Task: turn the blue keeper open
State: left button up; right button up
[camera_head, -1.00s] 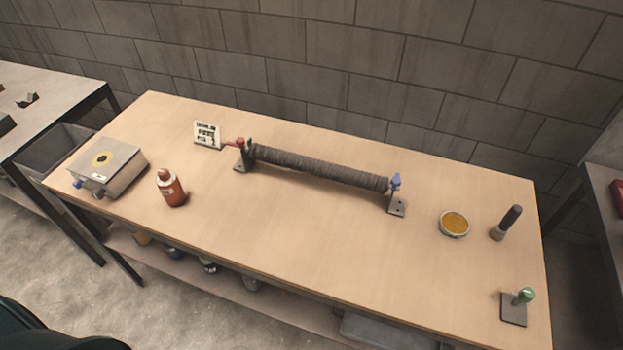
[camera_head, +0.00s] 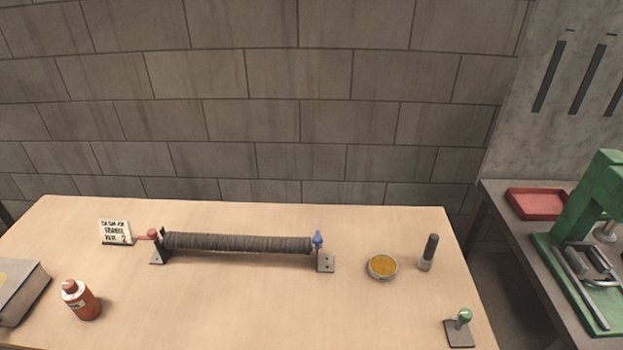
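The blue keeper (camera_head: 318,240) stands upright at the right end of a dark ribbed mesh tube (camera_head: 238,243), on a grey bracket (camera_head: 326,262) with holes in it. The tube lies level across the back part of the wooden table. At its left end a red keeper (camera_head: 152,234) sits on a dark bracket (camera_head: 158,256). Neither of my grippers shows in the head view.
On the wooden table (camera_head: 240,310) are a sign (camera_head: 115,232), an orange bottle (camera_head: 81,300), a grey box (camera_head: 20,290), a round dish (camera_head: 382,267), a dark-handled tool (camera_head: 429,252) and a green-knobbed piece (camera_head: 463,325). A side bench holds a red tray (camera_head: 540,203) and a green press (camera_head: 590,240). The front middle is clear.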

aim_at(317, 239)
jog(key=k+l, duration=0.15)
jog(key=l, duration=0.2)
jog(key=k+l, duration=0.2)
jog(key=l, duration=0.15)
jog(key=k+l, duration=0.15)
jog(key=l, duration=0.25)
jog(key=k+l, duration=0.15)
jog(key=l, duration=0.2)
jog(key=k+l, duration=0.2)
jog(key=l, duration=0.15)
jog(key=z, duration=0.05)
